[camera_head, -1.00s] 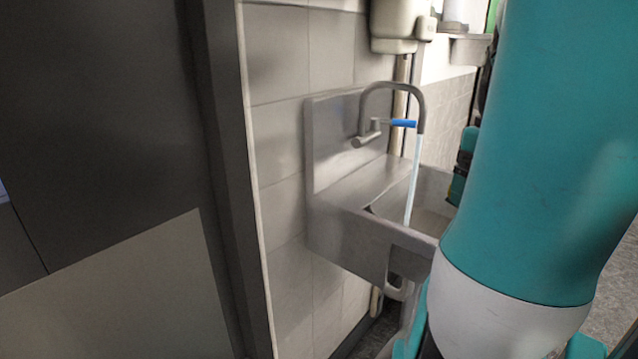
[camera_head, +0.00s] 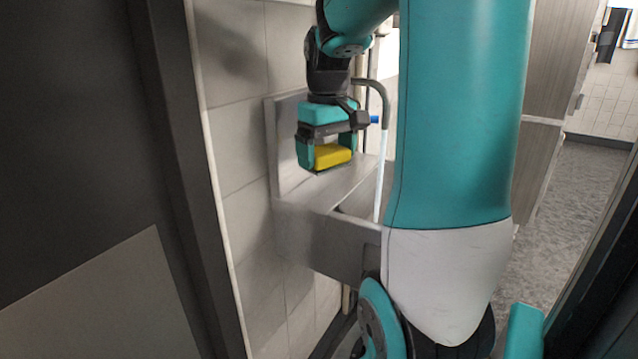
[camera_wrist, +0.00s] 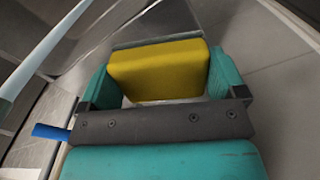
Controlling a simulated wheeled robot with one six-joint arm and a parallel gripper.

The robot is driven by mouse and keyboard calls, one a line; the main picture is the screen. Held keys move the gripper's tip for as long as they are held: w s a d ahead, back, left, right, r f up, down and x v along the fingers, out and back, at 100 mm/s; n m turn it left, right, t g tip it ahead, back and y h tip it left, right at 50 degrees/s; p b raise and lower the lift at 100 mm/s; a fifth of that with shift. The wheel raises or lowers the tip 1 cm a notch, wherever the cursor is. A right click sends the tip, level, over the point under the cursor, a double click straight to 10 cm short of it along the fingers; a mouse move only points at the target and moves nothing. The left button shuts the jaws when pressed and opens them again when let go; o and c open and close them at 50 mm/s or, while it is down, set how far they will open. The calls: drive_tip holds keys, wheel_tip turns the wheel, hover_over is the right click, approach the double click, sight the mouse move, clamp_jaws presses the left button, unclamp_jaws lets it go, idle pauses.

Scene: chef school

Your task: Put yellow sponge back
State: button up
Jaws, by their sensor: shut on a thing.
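The yellow sponge (camera_head: 333,156) is held between the teal fingers of my gripper (camera_head: 326,160) in the head view. It hangs over the left rear ledge of the steel sink (camera_head: 318,219); whether it touches the ledge I cannot tell. In the wrist view the sponge (camera_wrist: 160,70) fills the space between the two fingers of my gripper (camera_wrist: 160,75), with the steel ledge beyond it. My gripper hides part of the tap.
A grey curved tap (camera_head: 380,92) with a blue handle (camera_wrist: 50,132) runs water into the basin, close to the right of my gripper. A tiled wall (camera_head: 238,150) stands behind and left. A dark door frame (camera_head: 180,180) is at the left. Grey floor (camera_head: 575,210) is open at right.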

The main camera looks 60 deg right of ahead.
sight(319, 198)
drive_tip(key=shift+w+a+f, duration=0.1)
drive_tip(key=shift+w, duration=0.75)
drive_tip(key=shift+s+f, duration=0.2)
drive_tip(key=shift+f, duration=0.5)
wheel_tip(319, 198, down, 5)
drive_tip(key=shift+f+b, duration=0.1)
drive_tip(key=shift+b, duration=0.9)
drive_tip(key=shift+w+f, duration=0.1)
drive_tip(key=shift+w, duration=0.05)
drive_tip(key=shift+f, duration=0.15)
drive_tip(key=o, duration=0.5)
drive_tip(key=shift+o, duration=0.2)
wheel_tip(319, 198, up, 8)
drive_tip(key=shift+f+p, duration=0.1)
drive_tip(key=shift+p, duration=0.9)
